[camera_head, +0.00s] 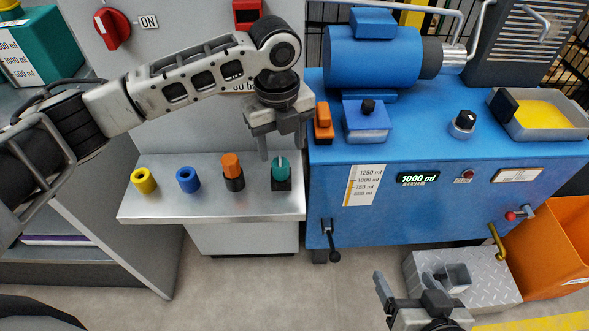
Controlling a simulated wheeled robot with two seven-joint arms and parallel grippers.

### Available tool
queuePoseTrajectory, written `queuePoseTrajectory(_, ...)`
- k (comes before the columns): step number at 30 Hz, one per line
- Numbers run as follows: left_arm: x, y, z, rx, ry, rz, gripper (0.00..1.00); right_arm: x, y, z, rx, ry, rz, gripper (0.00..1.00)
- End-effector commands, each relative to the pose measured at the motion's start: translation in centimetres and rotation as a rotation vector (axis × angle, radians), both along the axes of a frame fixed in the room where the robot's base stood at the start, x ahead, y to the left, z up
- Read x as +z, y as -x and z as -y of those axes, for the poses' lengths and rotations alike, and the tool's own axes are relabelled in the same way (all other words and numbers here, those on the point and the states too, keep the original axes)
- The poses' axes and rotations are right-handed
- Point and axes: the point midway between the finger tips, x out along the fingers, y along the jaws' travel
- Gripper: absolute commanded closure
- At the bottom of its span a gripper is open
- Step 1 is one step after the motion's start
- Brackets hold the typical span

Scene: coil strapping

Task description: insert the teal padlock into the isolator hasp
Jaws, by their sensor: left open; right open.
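The teal padlock (281,169) appears as a small teal piece on a dark block, at the right end of the pale metal shelf. My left gripper (282,140) is open above it, with its fingers pointing down and apart from it. My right gripper (412,291) is open and empty at the bottom, in front of the blue machine. A red rotary switch (112,29) beside an ON label is on the grey panel at upper left. I cannot clearly make out a hasp there.
Yellow (145,181), blue (188,180) and orange (231,166) pieces stand left on the shelf (210,209). The blue machine (420,215) adjoins the shelf's right side. A tray with yellow contents (541,115) sits on it. An orange bin (550,250) stands at lower right.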

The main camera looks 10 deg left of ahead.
Motion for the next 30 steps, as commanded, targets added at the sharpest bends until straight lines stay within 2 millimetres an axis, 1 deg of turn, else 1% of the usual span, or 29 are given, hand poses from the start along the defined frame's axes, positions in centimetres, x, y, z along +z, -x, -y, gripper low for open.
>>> queuePoseTrajectory(2,0.0,-0.1,-0.5,-0.015,-0.017,-0.009,0.44,-0.2,0.1,0.0,-0.001,-0.001,-0.003,0.24)
queuePoseTrajectory(8,-1.9,-0.1,-0.5,-0.018,-0.019,-0.01,0.44,-0.4,0.3,0.0,0.0,0.0,-0.005,0.24)
queuePoseTrajectory(18,-6.5,-0.3,-0.6,-0.018,-0.017,-0.007,0.44,-0.3,0.1,0.0,0.0,0.0,0.009,0.24)
queuePoseTrajectory(21,-7.0,-0.3,-0.6,-0.019,-0.016,-0.007,0.44,-0.3,0.1,0.0,0.0,0.001,0.012,0.24)
queuePoseTrajectory(27,-7.1,-0.3,-0.6,-0.019,-0.016,-0.005,0.44,-0.2,0.1,0.0,0.002,0.002,0.012,0.24)
queuePoseTrajectory(28,-7.1,-0.3,-0.6,-0.019,-0.016,-0.005,0.47,-0.2,0.1,0.0,0.002,0.002,0.012,0.24)
queuePoseTrajectory(29,-7.0,-0.3,-0.6,-0.019,-0.016,-0.005,0.55,-0.2,0.1,0.0,0.002,0.002,0.013,0.24)
queuePoseTrajectory(30,-7.0,-0.3,-0.6,-0.019,-0.016,-0.005,0.67,-0.2,0.0,0.0,0.002,0.002,0.013,0.24)
